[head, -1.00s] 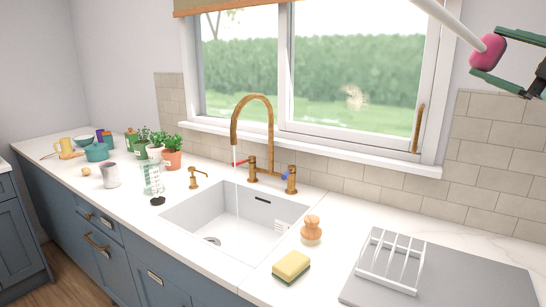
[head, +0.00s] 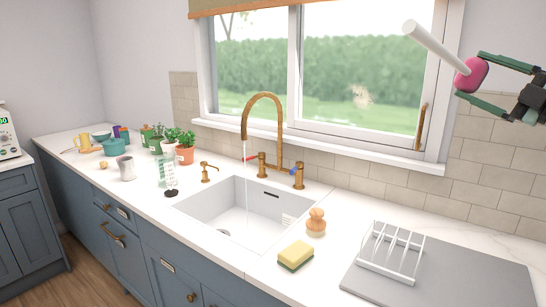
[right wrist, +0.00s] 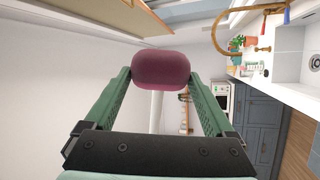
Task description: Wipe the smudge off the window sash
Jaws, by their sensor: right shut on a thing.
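A pale beige smudge (head: 360,95) shows on the glass of the right window sash (head: 378,133). My right gripper (head: 470,78) is at the upper right, right of the smudge in the picture. It is shut on a pink rounded block (head: 472,74) with a pale rod (head: 435,46) extending from it toward the upper left. In the right wrist view the pink block (right wrist: 161,69) sits between the two green fingers, with the rod partly hidden behind it. The block appears apart from the glass. My left gripper is not in view.
A brass tap (head: 265,110) stands behind the white sink (head: 215,205), with a thin stream below its spout. A yellow sponge (head: 295,254), a wooden brush (head: 316,222) and a white rack (head: 392,252) stand on the counter. Potted plants (head: 185,152) stand left. The sash has a brass handle (head: 421,126).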

